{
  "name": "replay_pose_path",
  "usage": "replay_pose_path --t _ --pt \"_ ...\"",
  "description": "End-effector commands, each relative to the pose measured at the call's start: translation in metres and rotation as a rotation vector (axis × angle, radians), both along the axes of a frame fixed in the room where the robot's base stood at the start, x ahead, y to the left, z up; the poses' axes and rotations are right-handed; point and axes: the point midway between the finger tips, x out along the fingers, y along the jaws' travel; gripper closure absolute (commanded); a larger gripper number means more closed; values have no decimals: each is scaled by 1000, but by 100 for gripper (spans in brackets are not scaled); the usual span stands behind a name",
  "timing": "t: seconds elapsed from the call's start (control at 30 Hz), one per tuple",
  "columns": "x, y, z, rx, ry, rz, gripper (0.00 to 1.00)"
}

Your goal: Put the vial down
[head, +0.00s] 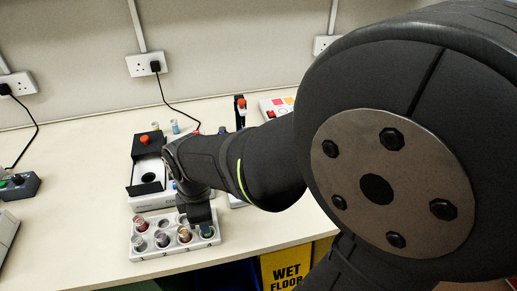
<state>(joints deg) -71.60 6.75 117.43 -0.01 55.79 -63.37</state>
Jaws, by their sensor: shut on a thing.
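My gripper (199,213) is a dark shape at the end of my arm, low over the right part of a white vial rack (172,253). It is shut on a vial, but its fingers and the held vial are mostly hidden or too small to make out. A vial with dark teal contents (206,231) shows just below the gripper at the rack's right end; I cannot tell whether it is the held one. Several other capless-looking vials stand in the rack, including a red one (141,225) and an orange one (184,235).
A white instrument with a black lid and red knob (145,142) stands behind the rack. Small vials (175,127) are behind it. A white box with coloured pads (277,107) is at the back. The table's front edge is close to the rack.

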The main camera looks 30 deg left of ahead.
Motion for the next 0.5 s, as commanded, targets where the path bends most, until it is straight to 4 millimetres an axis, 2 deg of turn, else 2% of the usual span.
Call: replay_pose_path --t 0.5 --pt "0 0 -11 0 0 0 100"
